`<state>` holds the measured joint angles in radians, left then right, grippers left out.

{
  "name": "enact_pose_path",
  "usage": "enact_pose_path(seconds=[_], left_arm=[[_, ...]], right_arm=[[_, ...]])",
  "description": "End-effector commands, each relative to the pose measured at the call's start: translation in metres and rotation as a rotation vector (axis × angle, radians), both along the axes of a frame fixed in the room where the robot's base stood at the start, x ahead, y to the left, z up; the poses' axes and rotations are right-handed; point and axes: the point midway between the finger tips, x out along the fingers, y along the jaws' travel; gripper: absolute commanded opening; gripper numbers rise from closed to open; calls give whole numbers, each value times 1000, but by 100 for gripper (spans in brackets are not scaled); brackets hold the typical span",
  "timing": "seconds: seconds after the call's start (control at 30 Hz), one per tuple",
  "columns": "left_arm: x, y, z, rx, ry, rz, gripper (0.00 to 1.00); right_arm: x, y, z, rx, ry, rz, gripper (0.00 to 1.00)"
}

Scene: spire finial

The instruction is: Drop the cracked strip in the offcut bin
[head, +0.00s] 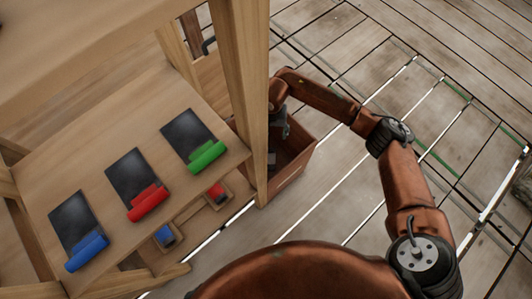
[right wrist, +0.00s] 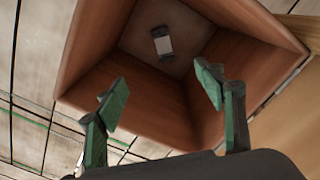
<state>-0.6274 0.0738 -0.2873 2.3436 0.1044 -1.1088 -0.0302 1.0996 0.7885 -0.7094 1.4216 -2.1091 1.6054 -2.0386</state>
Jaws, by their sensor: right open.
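The offcut bin is a reddish-brown open box (head: 296,172), standing on the floor beside the wooden post. In the right wrist view its inside walls (right wrist: 255,65) and pale floor show. A small light grey strip with dark ends (right wrist: 162,44) lies flat on the bin's floor; I cannot make out a crack in it. My right gripper (right wrist: 160,82) is over the bin with its green fingers spread wide and nothing between them. In the head view the post partly hides it. My left gripper is out of view.
A wooden shelf (head: 70,175) at left carries dark slabs with a blue roll (head: 87,252), a red roll (head: 148,203) and a green roll (head: 206,156). The wooden post (head: 243,90) stands close to the right gripper. Open plank floor (head: 330,190) lies right of the bin.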

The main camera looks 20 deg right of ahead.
Motion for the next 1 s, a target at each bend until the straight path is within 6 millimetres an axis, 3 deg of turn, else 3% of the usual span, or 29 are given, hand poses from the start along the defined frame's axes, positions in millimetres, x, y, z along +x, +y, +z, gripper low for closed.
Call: enact_pose_path(seconds=[0.3,0.5,1.0], left_arm=[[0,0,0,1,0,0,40],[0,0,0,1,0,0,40],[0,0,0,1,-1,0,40]], right_arm=[[1,0,67,-1,-5,2,63],[1,0,97,0,-2,2,63],[0,1,106,0,-1,2,63]])
